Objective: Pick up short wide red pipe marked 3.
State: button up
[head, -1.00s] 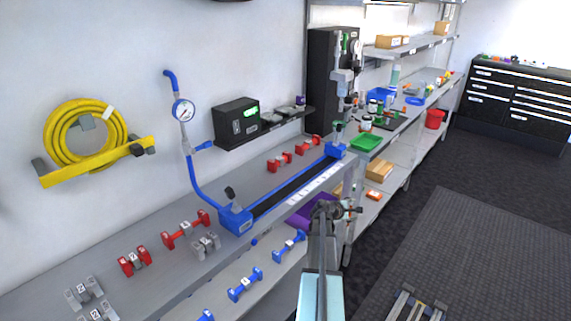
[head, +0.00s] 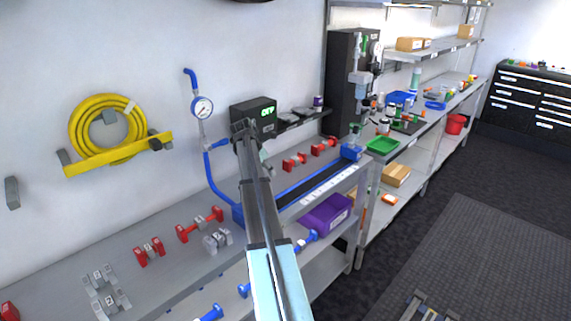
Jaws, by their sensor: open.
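Several red pipes lie on the grey upper bench; their numbers are too small to read surely, so I cannot tell which is marked 3. A short, wide red pipe (head: 149,251) lies at the front left. A longer red pipe (head: 199,224) lies just right of it. Two short red pipes, one nearer (head: 294,161) and one farther (head: 324,146), lie toward the back near the wall. My gripper (head: 243,126) is raised in front of the black display box, apart from all pipes. It is open and seems empty; its fingers are small here.
The blue proportioner (head: 352,152) and its dark channel run along the bench, partly behind my arm. Grey fittings (head: 217,240) lie near the front pipes. A black display box (head: 262,114) is on the wall. Blue pipes and a purple bin (head: 326,213) are on the lower shelf.

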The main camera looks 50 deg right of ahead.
jog(key=shift+w+a+r+n+y, duration=0.15)
jog(key=shift+w+a+r+n, duration=0.1)
jog(key=shift+w+a, duration=0.35)
jog(key=shift+w+a+r+n+y, duration=0.15)
jog(key=shift+w+a+n, duration=0.1)
jog(key=shift+w+a, duration=0.3)
jog(key=shift+d, duration=0.1)
jog(key=p, duration=0.4)
send_near(295, 158)
jog(key=x, duration=0.4)
jog(key=shift+f, duration=0.45)
jog(key=p+x, duration=0.1)
jog(key=x, duration=0.3)
jog(key=shift+d, duration=0.2)
jog(key=shift+d+f+p, duration=0.15)
jog(key=shift+f+p, duration=0.15)
jog(key=shift+f, duration=0.2)
grip_shut()
